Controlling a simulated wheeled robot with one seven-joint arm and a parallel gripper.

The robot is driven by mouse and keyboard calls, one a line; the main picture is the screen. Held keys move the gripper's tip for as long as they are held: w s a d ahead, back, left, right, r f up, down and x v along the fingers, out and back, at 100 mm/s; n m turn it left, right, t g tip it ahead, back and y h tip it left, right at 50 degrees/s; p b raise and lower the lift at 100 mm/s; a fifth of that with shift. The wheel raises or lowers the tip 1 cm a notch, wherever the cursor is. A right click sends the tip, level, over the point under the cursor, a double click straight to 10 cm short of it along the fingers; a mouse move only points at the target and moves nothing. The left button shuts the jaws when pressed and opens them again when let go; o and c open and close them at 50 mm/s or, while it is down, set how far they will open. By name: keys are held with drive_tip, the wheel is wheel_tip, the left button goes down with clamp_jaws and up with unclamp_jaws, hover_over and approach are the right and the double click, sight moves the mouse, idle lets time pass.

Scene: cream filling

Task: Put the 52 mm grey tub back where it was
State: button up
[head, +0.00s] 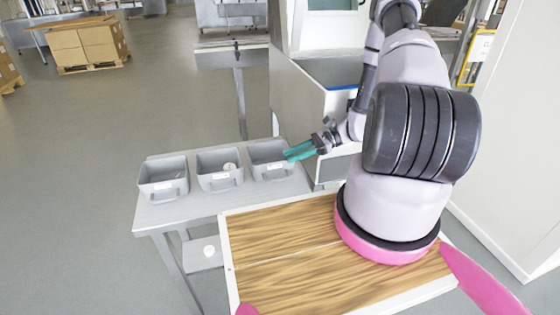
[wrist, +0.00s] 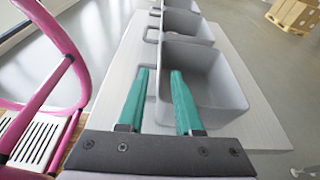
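No tub is clearly identifiable as the 52 mm grey one.
The left bin (head: 163,184) and middle bin (head: 219,182) stand in a row with the right one on a grey table (head: 190,211). A wood-topped surface (head: 280,232) lies in front. A white cabinet (head: 300,108) stands close behind my gripper.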

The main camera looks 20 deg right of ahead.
drive_tip(key=v, duration=0.5)
drive_tip(key=shift+d+r, duration=0.1)
drive_tip(key=shift+d, duration=0.2)
